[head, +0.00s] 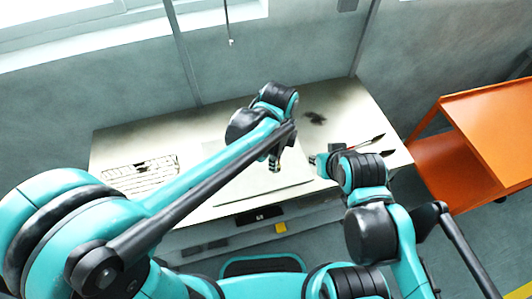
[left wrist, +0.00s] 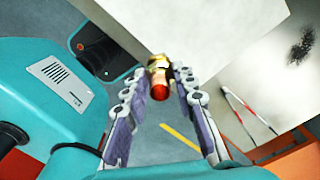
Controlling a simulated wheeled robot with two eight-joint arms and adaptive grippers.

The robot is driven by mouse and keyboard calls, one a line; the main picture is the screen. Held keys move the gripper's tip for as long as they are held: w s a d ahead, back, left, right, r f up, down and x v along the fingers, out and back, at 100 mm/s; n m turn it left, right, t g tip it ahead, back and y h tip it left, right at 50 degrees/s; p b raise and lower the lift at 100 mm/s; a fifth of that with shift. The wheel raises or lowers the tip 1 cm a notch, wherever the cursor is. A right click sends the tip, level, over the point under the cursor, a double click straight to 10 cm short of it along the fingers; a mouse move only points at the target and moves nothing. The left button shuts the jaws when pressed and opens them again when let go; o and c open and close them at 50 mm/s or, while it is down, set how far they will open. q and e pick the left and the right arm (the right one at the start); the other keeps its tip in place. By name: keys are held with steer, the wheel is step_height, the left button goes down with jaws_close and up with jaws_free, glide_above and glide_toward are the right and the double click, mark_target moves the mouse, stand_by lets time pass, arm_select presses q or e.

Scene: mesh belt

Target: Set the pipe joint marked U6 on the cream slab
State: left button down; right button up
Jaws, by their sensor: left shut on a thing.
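The pipe joint (left wrist: 158,78) is a small brass-coloured fitting with a red-orange end, seen between the fingertips in the left wrist view. Any marking on it is too small to read. My left gripper (left wrist: 155,88) is shut on it; in the head view this gripper (head: 275,165) hangs over the table area, and the joint is hard to make out there. The pale cream slab (head: 245,192) lies on the table beneath and around the gripper; its pale surface also shows in the left wrist view (left wrist: 205,35). My right gripper (head: 322,165) is at the table's right; its jaw opening is unclear.
A white gridded rack (head: 140,170) lies at the table's left. A dark smudge (head: 315,118) and thin red-and-dark tools (head: 362,145) are at the right. A black box (head: 260,215) is at the front edge. An orange shelf (head: 485,120) stands to the right.

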arm_select(q)
steer(key=shift+w+d+f, duration=0.1)
steer(key=shift+w+f, duration=0.05)
steer(key=shift+w, duration=0.05)
steer(key=w+a+f, duration=0.2)
steer(key=w, duration=0.1)
steer(key=w+a+f+b, duration=0.1)
steer(key=w+a+f, duration=0.1)
steer(key=w, duration=0.1)
steer(key=w+a+f+b, duration=0.1)
steer(key=w+a+f, duration=0.1)
steer(key=w, duration=0.1)
steer(key=shift+w+a+f, duration=0.1)
steer(key=shift+w+f, duration=0.1)
steer(key=shift+f, duration=0.2)
steer(key=shift+f+b, duration=0.75)
steer(key=shift+f, duration=1.25)
steer(key=shift+f, duration=0.1)
steer(key=c, duration=1.2)
jaws_free()
